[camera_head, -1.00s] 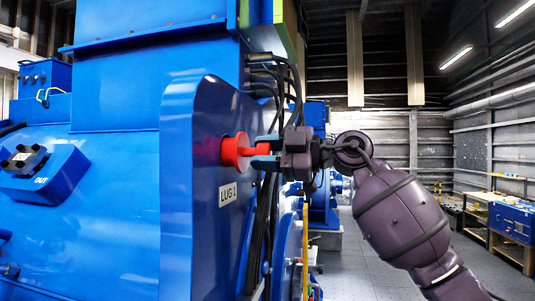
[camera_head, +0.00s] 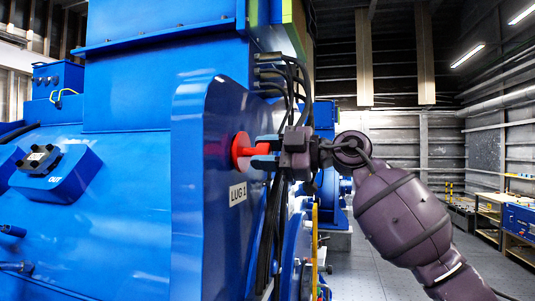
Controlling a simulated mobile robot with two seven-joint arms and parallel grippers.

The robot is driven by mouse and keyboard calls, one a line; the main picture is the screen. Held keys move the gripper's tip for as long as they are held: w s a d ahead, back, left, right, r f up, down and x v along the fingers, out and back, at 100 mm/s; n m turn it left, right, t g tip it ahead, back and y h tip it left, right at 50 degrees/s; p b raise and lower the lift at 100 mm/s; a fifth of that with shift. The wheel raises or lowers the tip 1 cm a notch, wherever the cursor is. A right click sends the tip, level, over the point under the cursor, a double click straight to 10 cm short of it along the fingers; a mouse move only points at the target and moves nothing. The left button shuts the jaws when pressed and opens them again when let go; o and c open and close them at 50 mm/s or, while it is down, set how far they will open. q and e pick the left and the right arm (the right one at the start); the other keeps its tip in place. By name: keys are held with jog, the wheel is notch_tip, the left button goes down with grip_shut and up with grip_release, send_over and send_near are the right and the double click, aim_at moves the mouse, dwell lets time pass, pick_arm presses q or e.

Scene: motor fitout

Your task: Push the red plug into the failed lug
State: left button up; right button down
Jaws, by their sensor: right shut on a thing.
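The red plug (camera_head: 241,150) has a round flange that sits at the face of the blue plate, above the white label "LUG 1" (camera_head: 238,193). Its flange hides the lug's hole, so I cannot tell how deep the plug is in. My right gripper (camera_head: 268,154) is shut on the plug's stem, with its blue fingertips on the red part. My right arm reaches in from the lower right. My left gripper is not in view.
The big blue motor housing (camera_head: 135,185) fills the left side, with a block marked "OUT" (camera_head: 58,172) on it. Black cables (camera_head: 291,85) hang just behind my right gripper. The grey floor (camera_head: 365,270) at the right is open. A workbench (camera_head: 520,220) stands far right.

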jog(key=shift+a, duration=0.35)
jog(key=c, duration=0.6)
grip_release()
jog(key=shift+c, duration=0.2)
jog(key=shift+w, duration=0.1)
jog(key=shift+d, duration=0.15)
pick_arm(q)
jog(key=b, duration=0.1)
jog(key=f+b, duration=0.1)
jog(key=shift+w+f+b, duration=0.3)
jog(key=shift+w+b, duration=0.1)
pick_arm(e)
jog(key=s+d, duration=0.2)
jog(key=d, duration=0.8)
jog(key=shift+d, duration=0.15)
